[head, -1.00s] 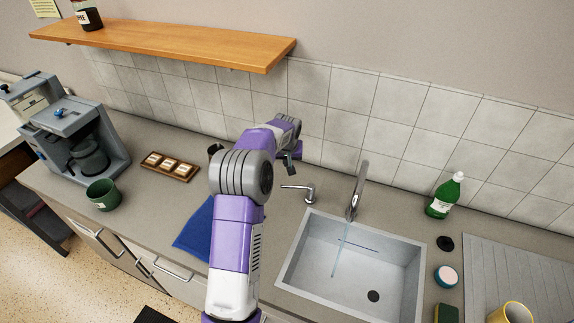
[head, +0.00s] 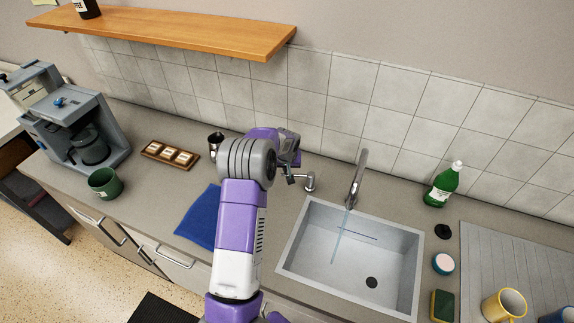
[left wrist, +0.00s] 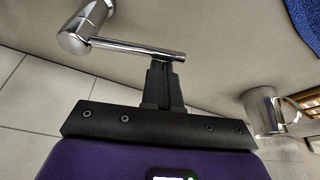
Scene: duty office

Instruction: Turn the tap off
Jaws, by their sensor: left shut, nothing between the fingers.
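The tap has a chrome spout (head: 356,180) over the steel sink (head: 292,262), and a thin stream of water (head: 338,240) runs from it into the basin. Its separate chrome lever (head: 309,182) stands left of the spout, with the arm of the lever pointing left. My left gripper (head: 291,178) is shut and empty at the free end of the lever. In the left wrist view the closed fingertips (left wrist: 165,62) are right at the lever's bar (left wrist: 135,47), near its tip; I cannot tell whether they touch. My right gripper is not in view.
A metal cup (head: 216,144) stands behind my left arm. A blue cloth (head: 199,216), a wooden tray (head: 152,155), a green mug (head: 105,183) and a coffee machine (head: 72,125) are to the left. A green bottle (head: 444,184) and sponge (head: 444,306) are right of the sink. A shelf (head: 180,32) hangs above.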

